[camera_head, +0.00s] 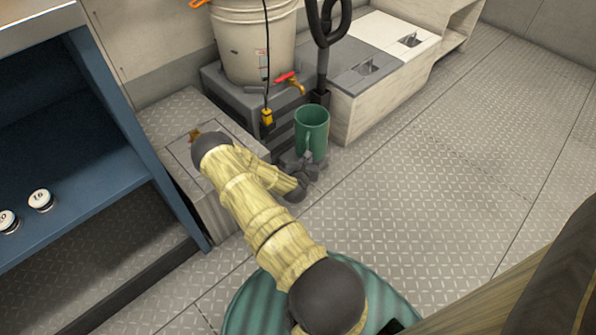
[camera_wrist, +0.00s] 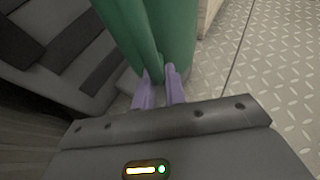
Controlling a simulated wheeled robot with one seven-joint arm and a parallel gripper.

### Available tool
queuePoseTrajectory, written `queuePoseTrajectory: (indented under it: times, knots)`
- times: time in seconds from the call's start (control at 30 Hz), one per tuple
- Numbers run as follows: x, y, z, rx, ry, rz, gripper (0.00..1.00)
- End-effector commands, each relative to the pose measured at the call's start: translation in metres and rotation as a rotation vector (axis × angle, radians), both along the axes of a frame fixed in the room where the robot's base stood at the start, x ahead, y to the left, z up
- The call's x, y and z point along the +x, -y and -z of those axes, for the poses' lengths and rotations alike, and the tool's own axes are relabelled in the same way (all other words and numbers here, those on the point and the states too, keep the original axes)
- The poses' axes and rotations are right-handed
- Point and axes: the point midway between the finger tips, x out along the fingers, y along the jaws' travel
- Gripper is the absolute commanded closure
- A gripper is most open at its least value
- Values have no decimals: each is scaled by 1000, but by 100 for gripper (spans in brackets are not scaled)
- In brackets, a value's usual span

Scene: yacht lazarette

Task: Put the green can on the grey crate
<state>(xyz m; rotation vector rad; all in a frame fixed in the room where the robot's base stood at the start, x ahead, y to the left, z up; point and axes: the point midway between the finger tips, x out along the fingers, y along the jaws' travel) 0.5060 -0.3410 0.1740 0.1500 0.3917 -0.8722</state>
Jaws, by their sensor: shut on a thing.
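The green can (camera_head: 312,124), an open-topped vessel with a handle, stands upright in front of the grey crate (camera_head: 284,139). My gripper (camera_head: 308,160) is at the can's lower near side, shut on it. In the wrist view the two purple fingers (camera_wrist: 159,88) close on the lower part of the can's handle, and the green can (camera_wrist: 178,30) fills the top middle. The slatted crate side (camera_wrist: 85,62) shows at the left there. I cannot tell whether the can's base touches the floor.
A white bucket (camera_head: 254,45) stands on the grey crate, with a red-handled tap (camera_head: 290,80) and a yellow plug (camera_head: 267,118) hanging beside it. A pale locker (camera_head: 385,92) is behind right. A blue shelf (camera_head: 100,195) is left. The floor at right is clear.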

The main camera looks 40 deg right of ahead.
Motion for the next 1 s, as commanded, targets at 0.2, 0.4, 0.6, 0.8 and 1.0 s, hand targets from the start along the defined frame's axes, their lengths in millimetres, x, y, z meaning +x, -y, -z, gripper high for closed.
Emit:
queuePoseTrajectory:
  times: [0.2, 0.4, 0.6, 0.8, 1.0]
  knots:
    - [41, -3, 11, 1, 3, 2, 100]
    - [40, -2, 31, 0, 3, 1, 100]
    - [40, -4, 30, -1, 2, -2, 100]
    - [40, -4, 34, 0, 2, -1, 100]
    - [40, -3, 61, 1, 3, 0, 100]
